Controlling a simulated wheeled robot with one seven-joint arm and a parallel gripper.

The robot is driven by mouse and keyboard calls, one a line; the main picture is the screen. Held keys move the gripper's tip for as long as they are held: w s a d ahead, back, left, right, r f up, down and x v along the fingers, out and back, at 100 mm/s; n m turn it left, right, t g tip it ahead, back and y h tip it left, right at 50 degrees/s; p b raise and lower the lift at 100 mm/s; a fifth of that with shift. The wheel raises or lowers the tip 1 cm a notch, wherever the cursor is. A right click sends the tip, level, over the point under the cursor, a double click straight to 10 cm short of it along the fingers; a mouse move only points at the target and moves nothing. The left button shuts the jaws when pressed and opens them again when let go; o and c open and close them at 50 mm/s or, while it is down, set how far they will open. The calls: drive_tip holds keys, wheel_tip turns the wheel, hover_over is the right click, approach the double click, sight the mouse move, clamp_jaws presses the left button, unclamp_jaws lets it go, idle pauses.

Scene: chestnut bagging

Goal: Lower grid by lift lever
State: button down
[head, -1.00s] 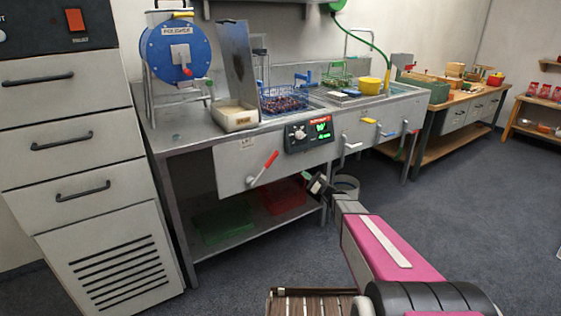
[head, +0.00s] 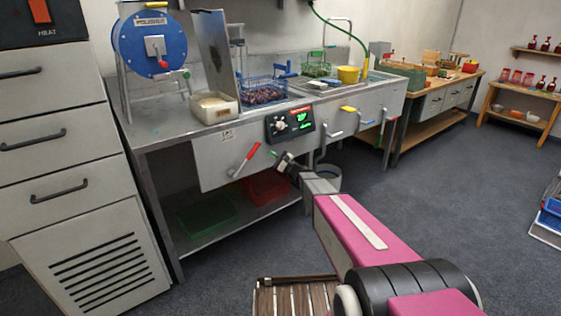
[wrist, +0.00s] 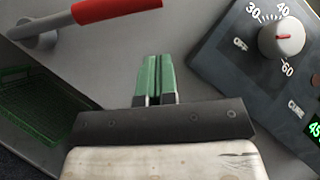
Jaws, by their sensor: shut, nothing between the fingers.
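The lift lever (head: 246,159) with a red grip is on the bench's front panel, its grip slanting up to the right. In the wrist view, the lever's red grip (wrist: 115,8) is at the upper left. My gripper (head: 281,158) is just right of the lever, apart from it, below the control box. In the wrist view, my gripper's green fingers (wrist: 154,78) are shut together and empty. A blue wire basket (head: 265,92) of dark chestnuts sits at the tank on the bench top; I cannot tell whether it is the grid.
The control box (head: 290,123) with a dial juts from the panel close above my gripper. A green crate (head: 207,215) and a red crate (head: 268,187) lie on the lower shelf.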

drive_tip(key=shift+s+a+r, duration=0.2)
drive_tip(key=shift+a+r, duration=1.35)
drive_tip(key=shift+a, duration=0.25)
drive_tip(key=shift+r, duration=0.1)
drive_tip(key=s+a+r+n+g+h, duration=0.3)
drive_tip(key=s+a+r+n+g, duration=0.2)
drive_tip(key=s+a+r+n, duration=0.35)
drive_tip(key=shift+s+a+f+n+h, duration=0.75)
drive_tip(key=shift+s+a+n, duration=0.35)
drive_tip(key=shift+a, duration=1.1)
drive_tip(key=shift+s+a+f+n+h, duration=0.75)
drive_tip(key=shift+s+a+n, duration=0.3)
drive_tip(key=shift+a, duration=1.1)
drive_tip(key=shift+s+a+f+n+h, duration=0.75)
drive_tip(key=shift+s+a+n, duration=0.35)
drive_tip(key=shift+a, duration=1.1)
drive_tip(key=shift+a+f, duration=0.1)
drive_tip(key=shift+a, duration=0.05)
